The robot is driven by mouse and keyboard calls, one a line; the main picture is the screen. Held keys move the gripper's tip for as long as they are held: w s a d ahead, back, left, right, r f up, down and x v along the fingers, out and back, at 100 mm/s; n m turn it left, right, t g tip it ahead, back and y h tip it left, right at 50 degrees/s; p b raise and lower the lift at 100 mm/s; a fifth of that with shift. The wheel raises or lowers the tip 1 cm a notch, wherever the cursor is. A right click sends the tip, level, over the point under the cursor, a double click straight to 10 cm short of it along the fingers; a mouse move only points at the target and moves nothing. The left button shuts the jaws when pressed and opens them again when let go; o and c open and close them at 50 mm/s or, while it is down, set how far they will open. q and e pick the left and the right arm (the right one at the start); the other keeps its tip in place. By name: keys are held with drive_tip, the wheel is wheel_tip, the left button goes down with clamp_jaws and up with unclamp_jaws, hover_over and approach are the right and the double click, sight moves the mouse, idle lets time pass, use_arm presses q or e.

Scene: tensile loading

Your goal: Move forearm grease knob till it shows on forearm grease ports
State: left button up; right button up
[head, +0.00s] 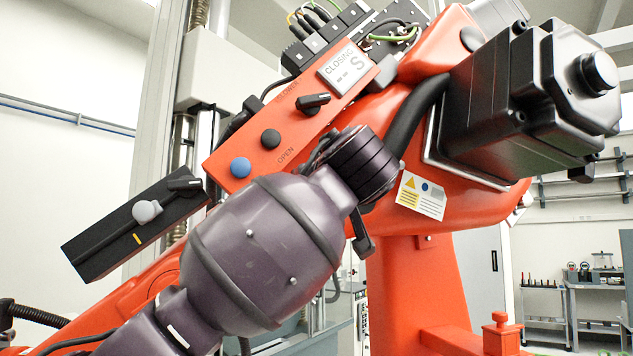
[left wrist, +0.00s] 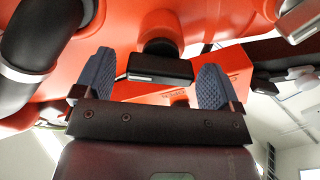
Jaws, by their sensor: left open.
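My left gripper (left wrist: 155,62) is open in the left wrist view, its two blue-grey ridged fingers apart. A black knob (left wrist: 158,68) with a bar handle and a pale line along its edge shows between the fingers, against an orange surface. I cannot tell whether the fingers touch it. In the head view my dark left arm covers the middle and the gripper is mostly hidden behind the wrist. My right gripper is not in view.
In the head view, an orange panel (head: 294,128) carries a black pointer knob (head: 313,103), black and blue buttons and a display reading "CLOSING S". A black box (head: 112,240) with a grey knob is at left. A black motor housing (head: 500,105) juts out at right.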

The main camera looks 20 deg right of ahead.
use_arm(q)
drive_tip(key=shift+w, duration=0.45)
drive_tip(key=c, duration=0.9)
drive_tip(key=shift+m, duration=0.3)
